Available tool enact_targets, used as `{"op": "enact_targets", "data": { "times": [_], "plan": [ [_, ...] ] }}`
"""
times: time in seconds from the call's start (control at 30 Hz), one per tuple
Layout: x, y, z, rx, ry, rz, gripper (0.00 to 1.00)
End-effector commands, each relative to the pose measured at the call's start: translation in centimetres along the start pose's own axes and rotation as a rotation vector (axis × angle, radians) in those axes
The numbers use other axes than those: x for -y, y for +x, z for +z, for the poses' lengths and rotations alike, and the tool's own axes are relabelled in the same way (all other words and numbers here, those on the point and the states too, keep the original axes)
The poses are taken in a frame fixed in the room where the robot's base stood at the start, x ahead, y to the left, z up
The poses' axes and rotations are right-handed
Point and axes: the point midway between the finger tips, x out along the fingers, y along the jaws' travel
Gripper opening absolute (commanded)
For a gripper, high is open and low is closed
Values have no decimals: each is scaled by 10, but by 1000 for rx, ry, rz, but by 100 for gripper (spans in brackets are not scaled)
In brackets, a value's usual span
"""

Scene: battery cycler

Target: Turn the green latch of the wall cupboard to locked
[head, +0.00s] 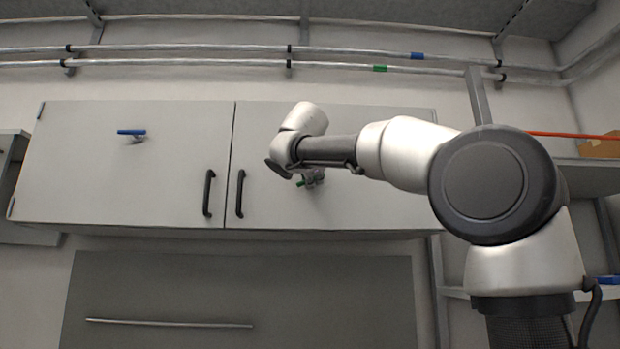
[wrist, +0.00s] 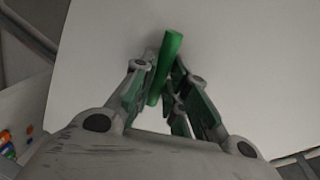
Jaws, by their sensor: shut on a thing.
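The wall cupboard (head: 135,180) has two grey doors, both closed. The green latch (wrist: 166,62) is a bar on the right door; in the wrist view it stands near upright, tilted slightly to the right at its top. My gripper (wrist: 160,88) is shut on the green latch, with a finger on each side of the bar. In the head view my gripper (head: 312,178) is at the right door, partly behind my arm, and only a bit of green shows there. The latch's pivot and any marks around it are hidden.
A blue latch (head: 131,132) lies level on the left door. Two black door handles (head: 240,193) flank the middle seam. Pipes (head: 180,62) run above the cupboard, and a shelf (head: 590,175) stands at the right. A grey panel with a rail (head: 170,323) is below.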

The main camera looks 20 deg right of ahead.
Motion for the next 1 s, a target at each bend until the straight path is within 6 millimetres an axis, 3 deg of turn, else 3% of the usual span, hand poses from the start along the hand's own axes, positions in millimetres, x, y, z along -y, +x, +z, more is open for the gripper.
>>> {"op": "enact_targets", "data": {
  "times": [0.5, 1.0],
  "plan": [
    [-5, 2, 1, 67, 339, 29, 0],
    [-6, 2, 2, 81, 410, 35, 0]
  ]
}}
